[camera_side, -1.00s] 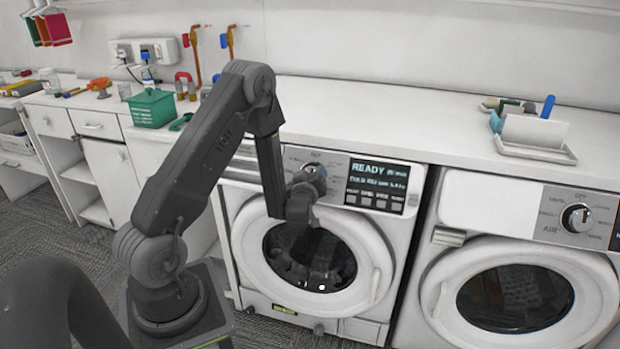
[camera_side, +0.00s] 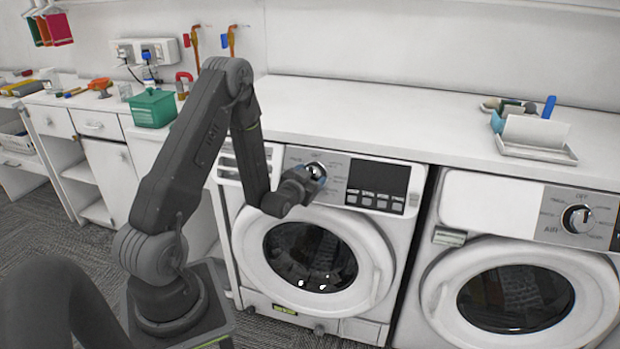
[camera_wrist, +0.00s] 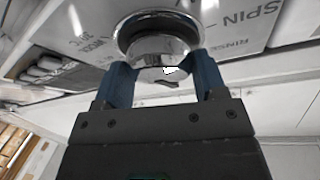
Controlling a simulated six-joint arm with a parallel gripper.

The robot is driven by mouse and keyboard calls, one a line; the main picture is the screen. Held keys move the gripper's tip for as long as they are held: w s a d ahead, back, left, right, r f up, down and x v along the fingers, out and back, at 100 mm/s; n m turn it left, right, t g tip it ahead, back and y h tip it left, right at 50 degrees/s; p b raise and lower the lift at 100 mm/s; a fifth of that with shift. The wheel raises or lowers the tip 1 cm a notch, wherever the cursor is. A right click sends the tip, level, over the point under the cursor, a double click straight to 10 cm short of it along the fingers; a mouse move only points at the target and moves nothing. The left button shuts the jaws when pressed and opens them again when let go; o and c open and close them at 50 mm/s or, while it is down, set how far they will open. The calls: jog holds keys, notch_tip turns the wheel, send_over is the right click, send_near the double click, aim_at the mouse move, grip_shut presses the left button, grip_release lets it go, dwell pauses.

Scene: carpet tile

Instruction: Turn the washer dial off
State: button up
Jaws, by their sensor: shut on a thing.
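The washer (camera_side: 232,195) stands under the counter, with its round door shut. Its chrome dial (camera_side: 316,167) sits on the grey control panel, and its display (camera_side: 378,178) is dark. In the wrist view the dial (camera_wrist: 160,50) is between the blue fingers of my gripper (camera_wrist: 160,75), which is shut on it from both sides. A small white mark shows on the dial's face. In the side view my gripper (camera_side: 318,177) is at the dial and hides part of it. The panel lettering around the dial is partly hidden.
A second machine with its own dial (camera_side: 577,218) stands to the right. The white counter (camera_side: 350,115) above is mostly clear, with a tray (camera_side: 538,150) at its right and a green box (camera_side: 152,107) at the left.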

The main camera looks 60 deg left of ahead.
jog(key=shift+m+h, duration=0.3)
jog(key=shift+m, duration=0.4)
jog(key=o, duration=0.9)
jog(key=v, duration=0.7)
jog(key=shift+s+d, duration=0.1)
jog(key=shift+s, duration=0.15)
